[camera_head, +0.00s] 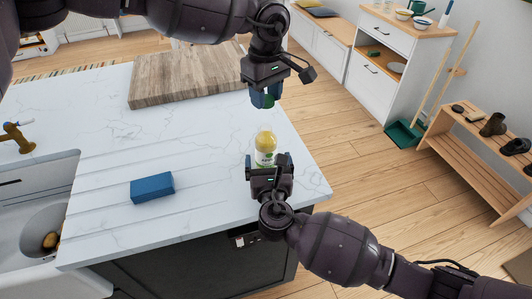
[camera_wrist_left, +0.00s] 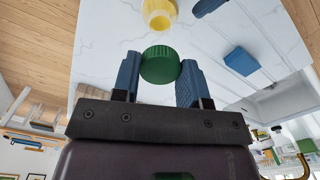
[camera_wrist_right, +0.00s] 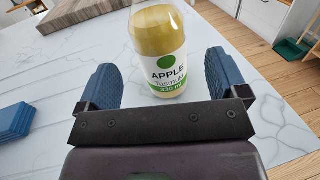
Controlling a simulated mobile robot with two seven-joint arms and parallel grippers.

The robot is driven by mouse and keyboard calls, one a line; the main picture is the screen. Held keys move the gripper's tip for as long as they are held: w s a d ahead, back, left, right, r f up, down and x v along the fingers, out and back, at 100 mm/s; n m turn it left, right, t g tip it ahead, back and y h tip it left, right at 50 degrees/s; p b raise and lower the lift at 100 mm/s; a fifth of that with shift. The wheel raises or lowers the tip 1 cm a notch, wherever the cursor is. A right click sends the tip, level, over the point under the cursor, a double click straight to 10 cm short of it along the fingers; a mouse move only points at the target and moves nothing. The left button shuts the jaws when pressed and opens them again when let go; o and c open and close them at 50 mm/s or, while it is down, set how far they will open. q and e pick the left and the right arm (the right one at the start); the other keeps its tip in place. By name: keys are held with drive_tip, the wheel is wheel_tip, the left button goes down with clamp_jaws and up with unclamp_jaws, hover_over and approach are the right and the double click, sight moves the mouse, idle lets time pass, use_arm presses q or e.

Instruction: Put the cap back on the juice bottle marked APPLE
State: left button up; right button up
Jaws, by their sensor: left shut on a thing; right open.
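The juice bottle (camera_head: 265,148) stands upright on the white marble counter, with yellow juice and a label that reads APPLE in the right wrist view (camera_wrist_right: 168,70). Its open mouth shows in the left wrist view (camera_wrist_left: 158,18). My left gripper (camera_head: 264,99) is shut on the green cap (camera_wrist_left: 160,65), which it holds above the counter, apart from the bottle and higher than it. My right gripper (camera_head: 268,163) is open, low at the near side of the bottle, with a finger to either side in the right wrist view (camera_wrist_right: 165,85). The head view mostly hides the cap.
A blue block (camera_head: 152,187) lies on the counter (camera_head: 100,120) left of the bottle. A wooden board (camera_head: 185,76) lies at the back. The sink (camera_head: 35,200) is at the left. The counter's right edge is close to the bottle.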

sight(266, 127)
drive_tip(key=shift+w+a, duration=0.15)
drive_tip(key=shift+w, duration=1.2)
drive_tip(key=shift+w+a, duration=0.1)
drive_tip(key=shift+w, duration=1.2)
drive_tip(key=shift+c, duration=0.2)
drive_tip(key=c, duration=1.3)
use_arm(q)
drive_tip(key=shift+f, duration=2.5)
drive_tip(key=shift+f, duration=0.9)
drive_tip(key=shift+f, duration=0.55)
